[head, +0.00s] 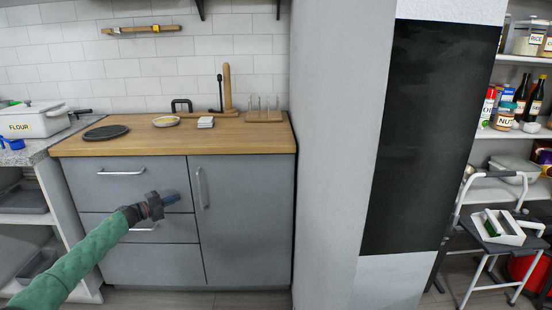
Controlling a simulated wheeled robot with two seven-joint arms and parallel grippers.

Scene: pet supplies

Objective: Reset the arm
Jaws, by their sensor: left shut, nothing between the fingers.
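My left arm comes in from the lower left in a green sleeve. Its left gripper (172,200) is shut and empty, held in front of the grey cabinet (240,225) near the drawer fronts. It appears to touch nothing, though its exact distance from the drawers is hard to tell. My right gripper is not in the view.
The wooden countertop (215,138) holds a dark round plate (106,132), a small dish (166,121) and a rack (264,116). A flour box (32,122) stands at left. A wide pillar (340,150) divides this from a step stool (495,245) and shelves.

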